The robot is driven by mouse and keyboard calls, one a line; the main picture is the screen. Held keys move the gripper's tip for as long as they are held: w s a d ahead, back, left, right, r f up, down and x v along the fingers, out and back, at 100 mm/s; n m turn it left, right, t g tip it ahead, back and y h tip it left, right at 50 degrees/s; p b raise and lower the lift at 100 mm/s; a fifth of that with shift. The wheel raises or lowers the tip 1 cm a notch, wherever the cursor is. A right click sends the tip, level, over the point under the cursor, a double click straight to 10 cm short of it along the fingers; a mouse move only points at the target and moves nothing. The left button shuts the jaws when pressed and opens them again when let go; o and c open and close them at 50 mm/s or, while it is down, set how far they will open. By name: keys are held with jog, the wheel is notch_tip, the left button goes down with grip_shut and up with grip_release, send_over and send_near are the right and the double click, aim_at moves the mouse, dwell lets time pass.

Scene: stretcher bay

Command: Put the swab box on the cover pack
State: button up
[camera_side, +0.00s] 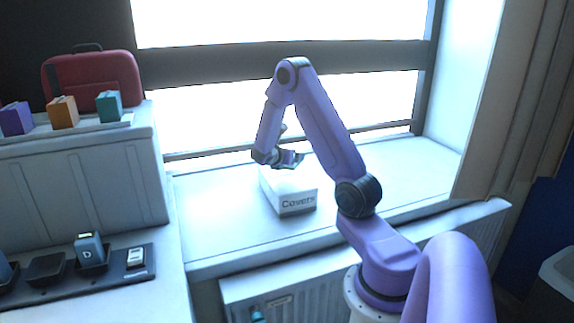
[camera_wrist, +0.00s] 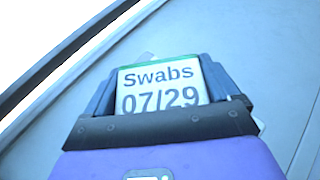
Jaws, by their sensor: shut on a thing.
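The cover pack (camera_side: 297,205) is a white box marked "Covers" lying on the window sill in the side view. My gripper (camera_side: 290,160) is just above the back part of the pack, and I cannot tell the exact gap. In the wrist view my gripper (camera_wrist: 160,90) is shut on the swab box (camera_wrist: 160,80), a white box with a green edge, lettered "Swabs 07/29". The swab box sits between the two fingers. In the side view I cannot make out the swab box clearly against the bright sill and the gripper.
A white cabinet (camera_side: 85,185) at the left carries a red case (camera_side: 92,78) and purple, orange and teal boxes. Below it is a dark charger rack (camera_side: 50,285). The window (camera_side: 285,100) stands behind the sill, and a curtain (camera_side: 515,100) hangs at the right. The sill around the pack is clear.

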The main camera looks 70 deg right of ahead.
jog(key=shift+w+d+f, duration=0.15)
jog(key=shift+d+f, duration=0.05)
jog(key=shift+f, duration=1.6)
jog(key=shift+f, duration=0.15)
jog(key=o, duration=0.8)
